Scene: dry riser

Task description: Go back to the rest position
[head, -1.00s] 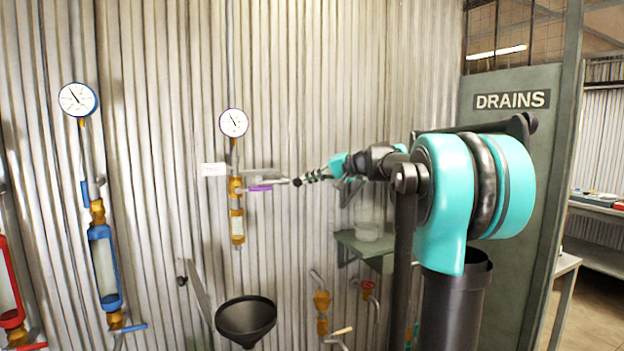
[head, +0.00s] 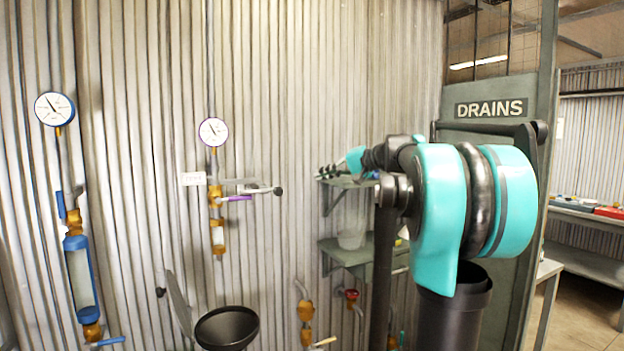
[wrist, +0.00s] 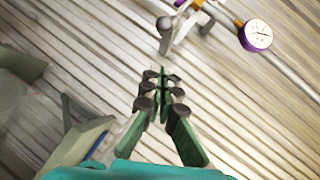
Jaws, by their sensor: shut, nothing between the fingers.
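My gripper (head: 328,171) shows at the end of my teal and black arm in the head view, small and partly foreshortened, in front of the corrugated wall. In the wrist view its dark fingers (wrist: 160,92) are together with nothing between them. The purple-handled valve (head: 236,198) under the middle gauge (head: 213,132) stands to the left of my gripper, apart from it. In the wrist view a grey knobbed rod (wrist: 164,28) and the purple-rimmed gauge (wrist: 257,35) lie beyond the fingertips.
Wall brackets and a shelf (head: 345,250) with a clear container (head: 352,232) are below and beside my gripper. A black funnel (head: 227,328) is at the bottom. A blue-framed sight glass (head: 80,275) is at left. A green-grey DRAINS panel (head: 490,140) stands behind my arm.

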